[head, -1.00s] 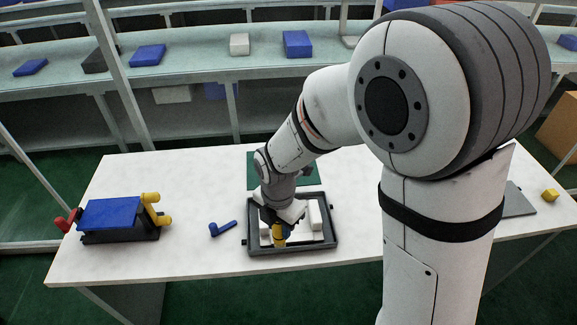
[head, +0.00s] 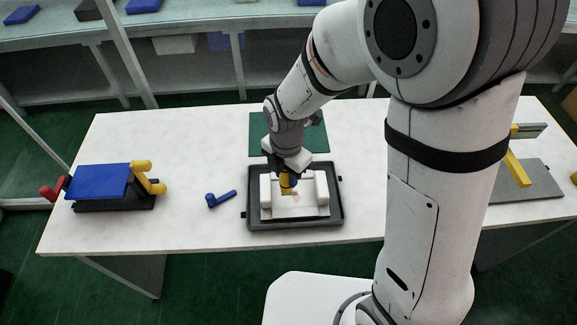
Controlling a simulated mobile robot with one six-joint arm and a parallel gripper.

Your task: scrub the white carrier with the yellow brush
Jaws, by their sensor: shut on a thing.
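The white carrier (head: 313,211) lies in a dark grey tray (head: 338,215) in the middle of the table. It has a raised white block on its left and right sides. My gripper (head: 288,177) reaches down over the carrier from above and is shut on the yellow brush (head: 289,189). The brush is upright between the two blocks, over the middle of the carrier. Its lower end is small and dark in the picture, and I cannot tell whether it touches the carrier.
A blue brush-shaped tool (head: 221,198) lies left of the tray. A blue-topped fixture (head: 100,181) with red and yellow handles stands at the far left. A green mat (head: 316,137) lies behind the tray. A grey plate with a yellow bar (head: 518,169) is right of my arm.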

